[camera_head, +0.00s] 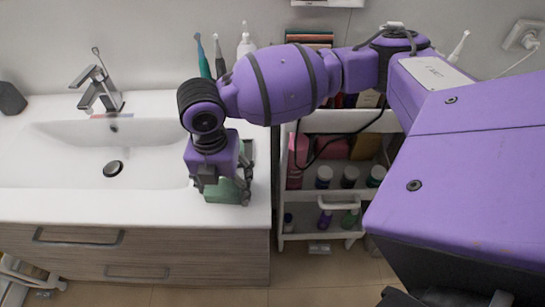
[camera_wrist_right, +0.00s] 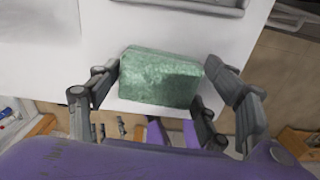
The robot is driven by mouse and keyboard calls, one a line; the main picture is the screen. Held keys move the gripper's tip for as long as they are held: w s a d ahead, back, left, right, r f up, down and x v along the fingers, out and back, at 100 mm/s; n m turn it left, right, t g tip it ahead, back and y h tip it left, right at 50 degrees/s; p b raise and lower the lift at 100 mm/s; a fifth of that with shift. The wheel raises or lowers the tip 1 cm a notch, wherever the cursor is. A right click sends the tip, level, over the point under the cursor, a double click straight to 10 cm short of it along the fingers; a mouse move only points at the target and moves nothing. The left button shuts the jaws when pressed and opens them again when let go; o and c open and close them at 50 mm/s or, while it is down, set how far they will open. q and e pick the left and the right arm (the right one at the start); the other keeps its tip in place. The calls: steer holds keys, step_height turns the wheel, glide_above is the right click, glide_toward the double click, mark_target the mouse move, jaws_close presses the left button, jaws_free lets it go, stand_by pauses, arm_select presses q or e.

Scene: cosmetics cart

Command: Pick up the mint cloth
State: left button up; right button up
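The mint cloth (camera_head: 222,193) is a green folded block on the right end of the white sink counter, partly covered by my right gripper in the head view. In the right wrist view the cloth (camera_wrist_right: 160,78) lies on the white counter near its edge, between the spread fingers. My right gripper (camera_head: 226,187) is over the cloth, pointing down. It is open, with one finger on each side of the cloth (camera_wrist_right: 163,72). I cannot tell whether the fingers touch it. My left gripper does not show.
The basin (camera_head: 70,135) and faucet (camera_head: 98,88) are left on the counter. A white cart (camera_head: 330,235) with several bottles stands right of the counter. The counter front is clear.

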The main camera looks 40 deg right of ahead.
mark_target(222, 185)
steer(key=c, duration=0.5)
steer(key=shift+r, duration=0.1)
steer(key=shift+w+r, duration=0.1)
steer(key=shift+r, duration=0.4)
step_height(222, 185, up, 2)
steer(key=shift+r, duration=0.2)
steer(key=s+a+r+p, duration=0.1)
steer(key=s+a+r, duration=0.2)
steer(key=s, duration=0.3)
steer(key=s+a+r+p, duration=0.1)
steer(key=s+a+r, duration=0.2)
steer(key=s+r, duration=0.3)
steer(key=shift+s+a+r, duration=0.25)
steer(key=shift+s+r, duration=0.05)
